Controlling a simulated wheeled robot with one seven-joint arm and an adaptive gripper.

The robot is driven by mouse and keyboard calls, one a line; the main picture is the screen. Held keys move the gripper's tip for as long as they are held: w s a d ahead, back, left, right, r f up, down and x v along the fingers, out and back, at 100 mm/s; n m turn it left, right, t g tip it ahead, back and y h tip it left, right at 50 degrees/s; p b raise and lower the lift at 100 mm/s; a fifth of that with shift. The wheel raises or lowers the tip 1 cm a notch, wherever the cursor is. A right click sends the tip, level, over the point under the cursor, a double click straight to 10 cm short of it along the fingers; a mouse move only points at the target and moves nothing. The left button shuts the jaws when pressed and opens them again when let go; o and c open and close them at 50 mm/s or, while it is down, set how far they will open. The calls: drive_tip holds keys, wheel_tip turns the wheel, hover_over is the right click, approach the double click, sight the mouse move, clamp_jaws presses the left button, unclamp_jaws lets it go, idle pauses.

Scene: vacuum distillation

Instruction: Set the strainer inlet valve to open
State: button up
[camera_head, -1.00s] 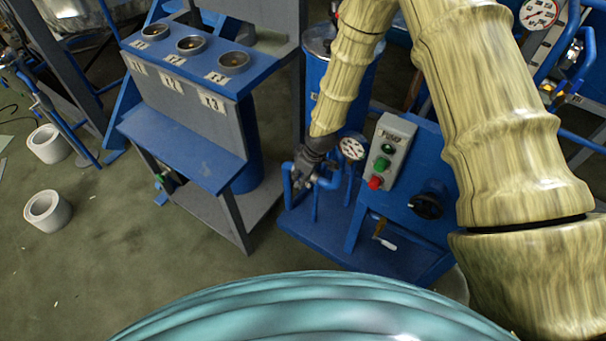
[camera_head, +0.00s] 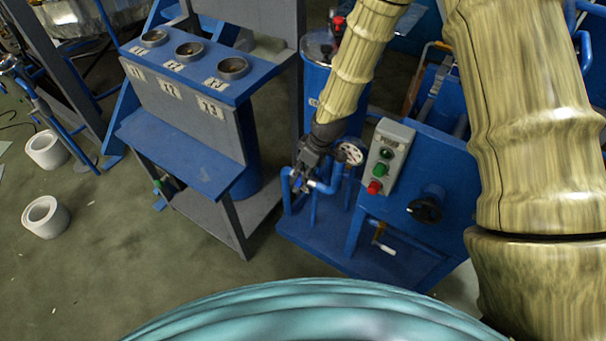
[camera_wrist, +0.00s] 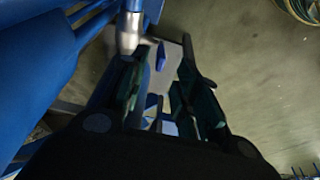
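My gripper (camera_head: 301,184) points down at the small blue pipework (camera_head: 313,209) on the left of the blue pump stand. In the wrist view its two dark fingers (camera_wrist: 159,88) are apart. A small blue lever-like piece (camera_wrist: 161,56) shows between them, close to a silver fitting (camera_wrist: 129,32) on a blue pipe; I cannot tell whether it touches a finger. A pale fitting (camera_head: 323,187) shows beside my gripper in the head view. The strainer inlet valve cannot be identified for certain, and its setting is unclear.
A round gauge (camera_head: 349,153) and a grey switch box (camera_head: 390,155) with green and red buttons stand just right of my gripper. A black knob (camera_head: 426,208) is farther right. A blue bench (camera_head: 185,152) stands left. Open floor (camera_head: 110,240) lies at the lower left.

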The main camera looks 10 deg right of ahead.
drive_tip(key=shift+v, duration=2.1)
drive_tip(key=shift+c, duration=0.3)
